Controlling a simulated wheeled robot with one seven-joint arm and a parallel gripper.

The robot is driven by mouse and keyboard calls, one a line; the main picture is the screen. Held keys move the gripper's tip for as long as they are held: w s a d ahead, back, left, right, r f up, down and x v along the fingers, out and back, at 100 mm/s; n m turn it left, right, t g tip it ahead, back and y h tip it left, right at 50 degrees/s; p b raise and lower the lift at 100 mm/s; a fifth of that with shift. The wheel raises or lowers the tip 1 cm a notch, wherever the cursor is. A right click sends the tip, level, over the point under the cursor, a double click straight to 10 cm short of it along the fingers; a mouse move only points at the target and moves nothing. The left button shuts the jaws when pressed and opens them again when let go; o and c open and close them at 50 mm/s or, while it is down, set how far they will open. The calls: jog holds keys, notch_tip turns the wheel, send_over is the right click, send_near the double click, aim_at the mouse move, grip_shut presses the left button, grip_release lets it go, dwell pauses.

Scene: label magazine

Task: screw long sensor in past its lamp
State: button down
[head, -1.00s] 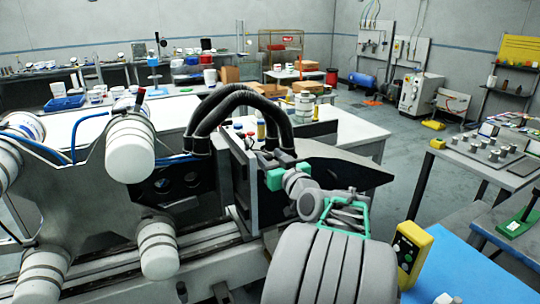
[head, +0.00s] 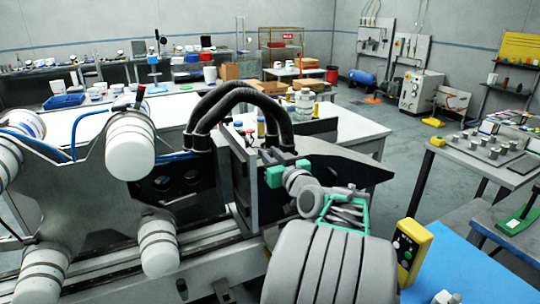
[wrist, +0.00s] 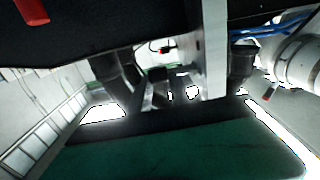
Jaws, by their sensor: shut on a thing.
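My gripper (head: 288,170), with green fingers, is in the middle of the head view, close against a dark upright plate (head: 243,180) of the label magazine. It is shut, with a light grey rounded part behind the fingers. The long sensor is not clearly visible; what the fingers hold is mostly hidden by the gripper. I cannot make out its lamp. The magazine's grey frame (head: 90,185) with white rollers stands to the left. The wrist view is dark and blurred, with a broad dark green surface (wrist: 180,145) below and a black bar (wrist: 90,30) above.
Thick black hoses (head: 240,98) arch over the plate just behind my gripper. A metal rail (head: 120,265) runs below the frame. A yellow box with buttons (head: 411,252) stands on a blue surface (head: 465,275) at right. A dark pointed panel (head: 345,175) lies behind.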

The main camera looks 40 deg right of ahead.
jog(key=shift+w+r+g+y+p, duration=0.15)
jog(key=shift+g+y+p, duration=0.25)
jog(key=shift+g+p, duration=0.7)
jog(key=c, duration=1.2)
grip_release()
jog(key=b+v, duration=0.2)
jog(key=v, duration=0.6)
